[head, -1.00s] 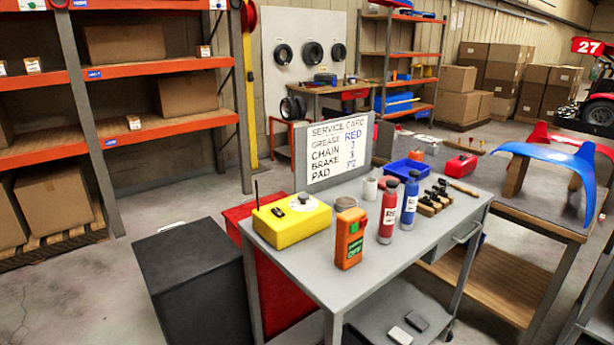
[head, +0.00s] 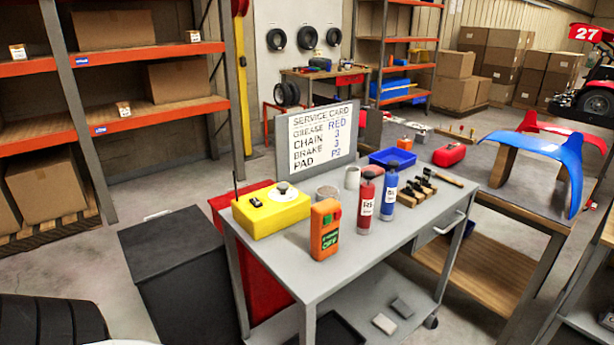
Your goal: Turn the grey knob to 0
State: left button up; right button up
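A yellow box (head: 268,214) sits at the left end of the grey cart top (head: 292,278). On its top are a round pale dial with a small knob (head: 283,188), a black switch (head: 256,202) and a thin black aerial at the left corner. The knob is too small to read its setting or any numbers, and its exact grey shade is hard to tell. Neither of my grippers is in view.
An orange handheld device (head: 325,230), red bottle (head: 367,203), blue bottle (head: 389,191) and blue tray (head: 392,159) stand on the cart. A service card (head: 318,137) stands behind. A dark cabinet (head: 178,262) is left; black tyre-like shapes (head: 48,322) are lower left.

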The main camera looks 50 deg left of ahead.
aim_at(282, 187)
jog(key=i, duration=2.65)
jog(key=u, duration=3.2)
